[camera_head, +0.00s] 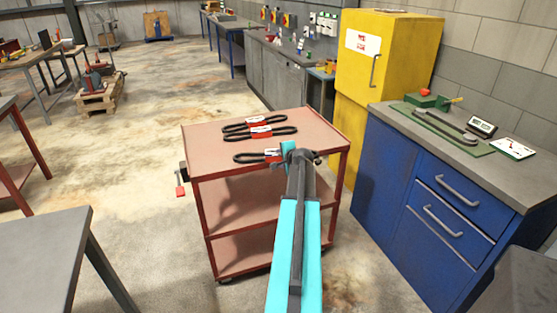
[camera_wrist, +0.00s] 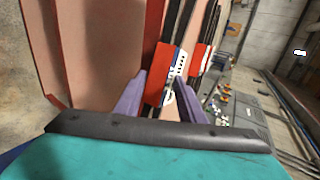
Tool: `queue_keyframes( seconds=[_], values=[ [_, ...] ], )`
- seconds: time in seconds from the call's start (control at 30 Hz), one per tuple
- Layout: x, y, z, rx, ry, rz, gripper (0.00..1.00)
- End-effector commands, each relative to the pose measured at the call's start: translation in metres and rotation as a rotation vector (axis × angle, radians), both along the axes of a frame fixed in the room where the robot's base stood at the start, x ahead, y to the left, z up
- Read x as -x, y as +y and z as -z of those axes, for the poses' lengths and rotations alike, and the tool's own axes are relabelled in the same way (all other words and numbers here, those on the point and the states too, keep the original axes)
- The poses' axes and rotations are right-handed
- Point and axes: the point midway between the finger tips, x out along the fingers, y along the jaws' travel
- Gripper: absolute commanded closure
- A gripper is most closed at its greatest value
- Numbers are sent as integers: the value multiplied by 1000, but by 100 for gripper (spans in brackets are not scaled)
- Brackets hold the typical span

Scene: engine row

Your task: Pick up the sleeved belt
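Three black belts with red-and-white sleeves lie on the red cart's top (camera_head: 215,145). The nearest sleeved belt (camera_head: 245,157) reaches toward my gripper (camera_head: 290,154), which partly hides its right end. The wrist view shows a red sleeve with a white label (camera_wrist: 157,76) between the two purple fingers of my gripper (camera_wrist: 161,80). The fingers stand apart, one on each side of the sleeve. I cannot see clear contact with both sides. The middle belt (camera_head: 262,132) and the far belt (camera_head: 246,125) lie close together behind.
A blue cabinet (camera_head: 400,185) stands right of the cart, with a green mat (camera_head: 423,123) and a grey looped part on its top. A yellow cabinet (camera_head: 385,60) stands behind. A grey table (camera_head: 45,245) is at the near left. Open floor (camera_head: 145,190) lies left of the cart.

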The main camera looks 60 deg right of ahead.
Motion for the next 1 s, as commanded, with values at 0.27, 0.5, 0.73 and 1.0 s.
queue_keyframes(
  seconds=[0.27, 0.5, 0.73, 1.0],
  values=[
    [0, 0, 0, 0, 0, 0, 74],
    [0, 0, 0, 1, 1, -1, 94],
    [0, 0, -14, 1, 0, -1, 100],
    [0, 0, -26, 1, 0, -1, 100]
  ],
)
